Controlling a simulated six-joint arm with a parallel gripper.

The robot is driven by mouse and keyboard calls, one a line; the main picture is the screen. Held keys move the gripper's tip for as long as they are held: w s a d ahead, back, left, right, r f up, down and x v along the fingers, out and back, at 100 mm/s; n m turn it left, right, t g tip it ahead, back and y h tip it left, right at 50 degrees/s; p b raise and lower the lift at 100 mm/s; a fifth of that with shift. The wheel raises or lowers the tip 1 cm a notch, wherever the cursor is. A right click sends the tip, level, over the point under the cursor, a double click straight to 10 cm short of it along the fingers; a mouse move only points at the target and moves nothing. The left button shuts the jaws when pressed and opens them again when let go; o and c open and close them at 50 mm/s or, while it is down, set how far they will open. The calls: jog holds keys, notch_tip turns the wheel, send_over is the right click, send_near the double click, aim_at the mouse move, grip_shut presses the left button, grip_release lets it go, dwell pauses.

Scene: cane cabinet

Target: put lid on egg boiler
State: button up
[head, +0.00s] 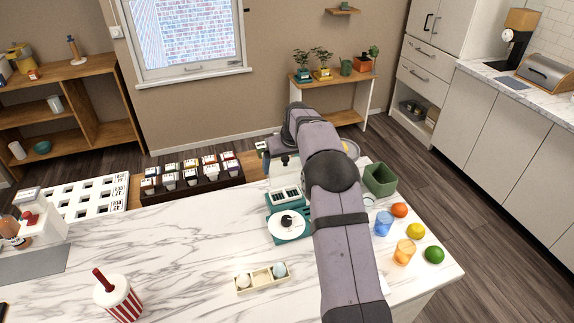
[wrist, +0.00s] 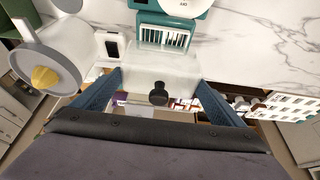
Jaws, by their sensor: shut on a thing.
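The clear lid (wrist: 150,62) with a black knob (wrist: 158,94) is between the two blue fingers of my gripper (wrist: 158,97), which is shut on it. In the head view the lid (head: 284,172) is pale and partly hidden by my arm. It is at the far side of the teal egg boiler (head: 285,196), whose white slotted top is uncovered. In the wrist view the boiler (wrist: 165,36) lies just above the lid's edge; I cannot tell the height gap. A teal piece with a white round disc (head: 289,229) adjoins the boiler's near side.
A beige tray (head: 263,280) with a white and a bluish egg is nearer on the marble counter (head: 190,250). A green bin (head: 379,180), glasses and fruit are at right. A dark rack of small pots (head: 194,179) is at left. The counter left of the boiler is clear.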

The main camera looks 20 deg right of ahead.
jog(key=shift+f, duration=0.1)
jog(key=shift+f+b, duration=0.85)
jog(key=shift+f+b, duration=1.4)
jog(key=shift+f, duration=1.6)
dwell(4.1)
